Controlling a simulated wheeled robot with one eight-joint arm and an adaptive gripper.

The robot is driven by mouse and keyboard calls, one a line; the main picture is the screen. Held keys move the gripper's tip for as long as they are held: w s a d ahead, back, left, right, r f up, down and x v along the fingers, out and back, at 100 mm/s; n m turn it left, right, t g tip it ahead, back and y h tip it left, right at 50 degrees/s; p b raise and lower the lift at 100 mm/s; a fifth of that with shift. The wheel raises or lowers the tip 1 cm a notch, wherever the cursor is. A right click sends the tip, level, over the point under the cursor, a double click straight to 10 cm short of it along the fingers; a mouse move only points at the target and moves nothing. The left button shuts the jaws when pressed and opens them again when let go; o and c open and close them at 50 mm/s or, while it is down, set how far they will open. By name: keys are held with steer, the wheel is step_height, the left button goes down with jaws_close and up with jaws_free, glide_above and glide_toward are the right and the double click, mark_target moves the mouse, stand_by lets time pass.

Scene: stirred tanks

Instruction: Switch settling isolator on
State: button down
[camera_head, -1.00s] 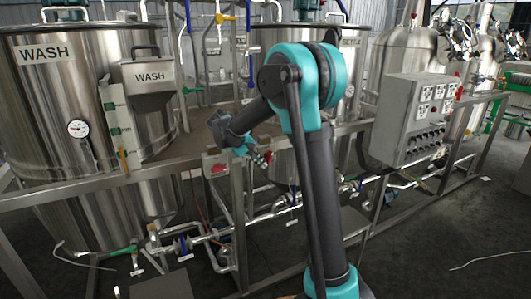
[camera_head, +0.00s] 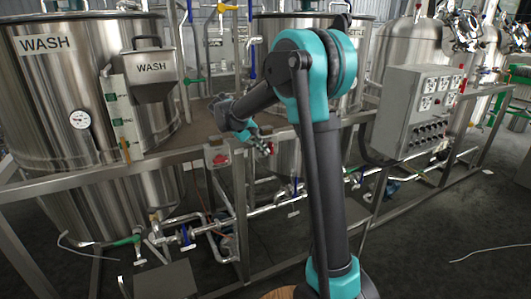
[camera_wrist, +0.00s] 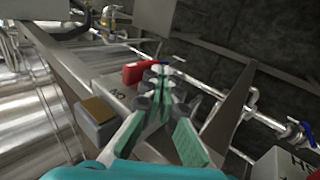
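A light isolator box with a red handle (camera_wrist: 140,72) and an "ON" mark lies just ahead of my gripper in the wrist view. My gripper (camera_wrist: 158,80) has its fingertips close together beside the red handle; I cannot tell if they touch it. Nothing shows held between the fingers. In the head view, my gripper (camera_head: 265,147) hangs at the frame rail, to the right of a pale box with a red part (camera_head: 217,157). The name on the isolator cannot be read, and the handle is partly hidden by the fingers.
A grey box with a tan top (camera_wrist: 97,112) stands left of the fingers. Another labelled box with red (camera_wrist: 292,163) is at lower right. Metal rails and pipes (camera_head: 190,228) run below. A grey control panel (camera_head: 418,110) stands right, WASH tank (camera_head: 60,100) left.

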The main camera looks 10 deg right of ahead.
steer(key=v, duration=1)
steer(key=shift+a, duration=0.15)
steer(key=shift+f, duration=0.1)
